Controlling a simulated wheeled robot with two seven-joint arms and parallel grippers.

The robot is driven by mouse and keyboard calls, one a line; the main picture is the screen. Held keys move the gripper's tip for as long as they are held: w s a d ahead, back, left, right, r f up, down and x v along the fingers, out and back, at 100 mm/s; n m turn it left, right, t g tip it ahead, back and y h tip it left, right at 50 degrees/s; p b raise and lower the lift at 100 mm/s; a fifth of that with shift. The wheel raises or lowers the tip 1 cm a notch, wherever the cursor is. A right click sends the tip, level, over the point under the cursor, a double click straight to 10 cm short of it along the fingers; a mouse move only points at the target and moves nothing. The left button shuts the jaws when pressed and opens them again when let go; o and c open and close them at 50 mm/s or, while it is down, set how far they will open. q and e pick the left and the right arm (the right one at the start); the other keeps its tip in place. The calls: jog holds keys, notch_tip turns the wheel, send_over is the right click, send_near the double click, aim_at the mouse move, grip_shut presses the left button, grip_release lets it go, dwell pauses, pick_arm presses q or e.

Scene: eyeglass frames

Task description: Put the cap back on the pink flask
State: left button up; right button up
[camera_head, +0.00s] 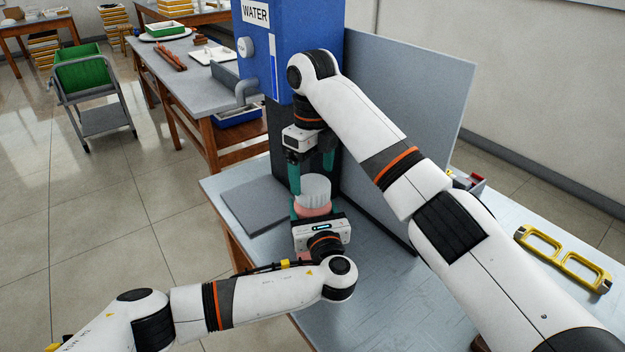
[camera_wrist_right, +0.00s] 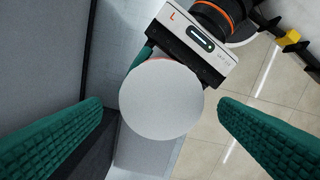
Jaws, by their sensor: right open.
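The pink flask (camera_head: 312,211) is upright above the table, with the white ribbed cap (camera_head: 314,190) on its top. The cap shows from above as a pale disc in the right wrist view (camera_wrist_right: 161,100); a thin pink edge shows behind it. My left gripper (camera_head: 297,209) is at the flask from the front, its green fingers around the pink body; the far finger is mostly hidden. My right gripper (camera_head: 313,183) points down from above, open, with one finger on each side of the cap. In the right wrist view gaps show between cap and fingers (camera_wrist_right: 160,108).
The blue water dispenser (camera_head: 262,50) stands just behind, with a grey panel (camera_head: 410,95) to its right. A grey slab (camera_head: 256,204) lies left of the flask. Yellow eyeglass frames (camera_head: 563,258) lie on the table (camera_head: 385,305) at the right.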

jog(key=shift+r, duration=0.55)
